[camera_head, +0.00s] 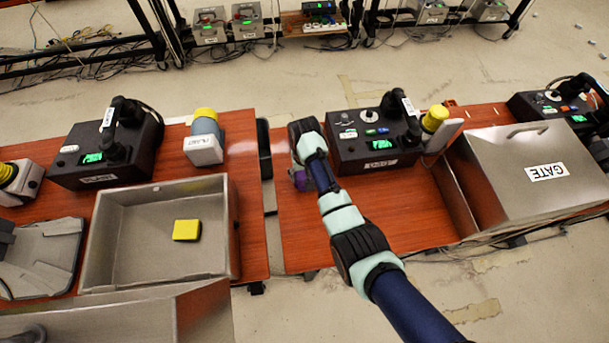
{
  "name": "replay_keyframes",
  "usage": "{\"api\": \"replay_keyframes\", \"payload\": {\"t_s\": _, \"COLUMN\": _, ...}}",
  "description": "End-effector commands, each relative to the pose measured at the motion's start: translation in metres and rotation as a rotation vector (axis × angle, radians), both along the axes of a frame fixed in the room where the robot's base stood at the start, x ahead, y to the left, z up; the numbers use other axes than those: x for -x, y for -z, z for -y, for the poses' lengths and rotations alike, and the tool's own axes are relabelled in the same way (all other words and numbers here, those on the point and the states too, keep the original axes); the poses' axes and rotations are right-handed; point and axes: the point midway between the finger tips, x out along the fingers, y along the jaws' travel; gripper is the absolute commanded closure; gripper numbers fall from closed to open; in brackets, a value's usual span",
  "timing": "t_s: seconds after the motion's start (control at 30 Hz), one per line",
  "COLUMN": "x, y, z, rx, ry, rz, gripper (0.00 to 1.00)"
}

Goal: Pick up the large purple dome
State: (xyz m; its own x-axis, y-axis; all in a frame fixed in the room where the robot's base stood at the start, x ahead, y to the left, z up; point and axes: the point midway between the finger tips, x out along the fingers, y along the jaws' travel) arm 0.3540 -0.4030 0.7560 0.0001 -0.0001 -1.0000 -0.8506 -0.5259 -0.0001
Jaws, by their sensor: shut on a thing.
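My arm reaches in from the lower right, and my gripper (300,178) is at the left part of the right-hand wooden table, beside a black phone box. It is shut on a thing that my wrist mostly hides. A bit of purple (294,160) shows at the gripper's left side; I take it for the large purple dome, but its full shape is hidden. I cannot tell whether it touches the table.
The black phone box (375,155) stands close to my gripper's right. A yellow-topped alarm (205,125) stands on the left table. A steel bin (165,190) holds a yellow block (187,230). A steel GATE box (525,150) is at right. The table front (330,240) is clear.

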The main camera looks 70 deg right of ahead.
Motion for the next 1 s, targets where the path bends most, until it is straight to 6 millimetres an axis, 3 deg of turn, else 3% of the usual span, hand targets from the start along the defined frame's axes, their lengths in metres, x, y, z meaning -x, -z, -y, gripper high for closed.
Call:
{"api": "replay_keyframes", "payload": {"t_s": 0.27, "x": 0.000, "y": -0.017, "z": 0.000, "rx": 0.001, "ry": 0.000, "rz": 0.001, "gripper": 0.70}}
{"api": "replay_keyframes", "payload": {"t_s": 0.37, "x": -0.001, "y": -0.039, "z": 0.001, "rx": 0.003, "ry": 0.000, "rz": 0.002, "gripper": 0.70}}
{"api": "replay_keyframes", "payload": {"t_s": 0.6, "x": -0.001, "y": -0.123, "z": 0.001, "rx": 0.004, "ry": 0.000, "rz": 0.003, "gripper": 0.70}}
{"api": "replay_keyframes", "payload": {"t_s": 0.8, "x": -0.001, "y": -0.179, "z": 0.001, "rx": 0.003, "ry": 0.000, "rz": 0.003, "gripper": 0.70}}
{"api": "replay_keyframes", "payload": {"t_s": 1.0, "x": 0.000, "y": -0.201, "z": 0.000, "rx": 0.000, "ry": 0.000, "rz": 0.000, "gripper": 0.70}}
